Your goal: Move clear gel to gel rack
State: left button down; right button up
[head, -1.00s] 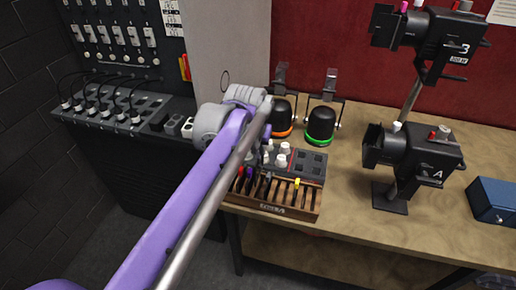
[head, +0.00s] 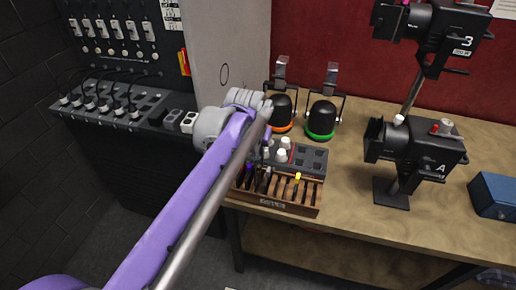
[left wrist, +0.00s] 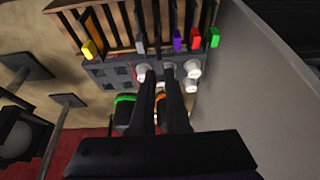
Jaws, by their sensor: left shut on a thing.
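The wooden gel rack (head: 275,207) stands at the table's front left edge. In the left wrist view the rack (left wrist: 118,28) holds gels with yellow (left wrist: 89,49), grey (left wrist: 141,46), purple (left wrist: 177,41), red (left wrist: 195,39) and green (left wrist: 214,37) tabs. My right gripper is not in view.
The dark pad (head: 310,160) has square sockets. Lamps with an orange ring (head: 280,110) and a green ring (head: 321,119) stand behind it. Stage lights marked A (head: 425,150) and 3 (head: 432,35) and a blue box (head: 495,195) are at right. A grey wall panel (head: 230,55) is at left.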

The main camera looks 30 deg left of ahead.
aim_at(258, 166)
pick_arm(q)
jog(key=shift+f+b, duration=1.65)
jog(key=shift+f, duration=1.65)
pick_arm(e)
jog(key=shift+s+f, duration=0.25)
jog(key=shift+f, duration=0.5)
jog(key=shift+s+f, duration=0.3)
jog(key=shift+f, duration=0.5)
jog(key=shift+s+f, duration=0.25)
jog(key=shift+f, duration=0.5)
pick_arm(q)
jog(key=shift+f, duration=0.15)
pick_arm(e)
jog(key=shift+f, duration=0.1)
pick_arm(q)
jog(key=c, duration=0.8)
grip_release()
jog(key=shift+c, duration=0.2)
jog(key=v, duration=1.1)
jog(key=shift+p, duration=0.3)
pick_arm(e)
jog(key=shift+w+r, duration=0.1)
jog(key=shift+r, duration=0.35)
pick_arm(q)
jog(key=shift+f, duration=0.1)
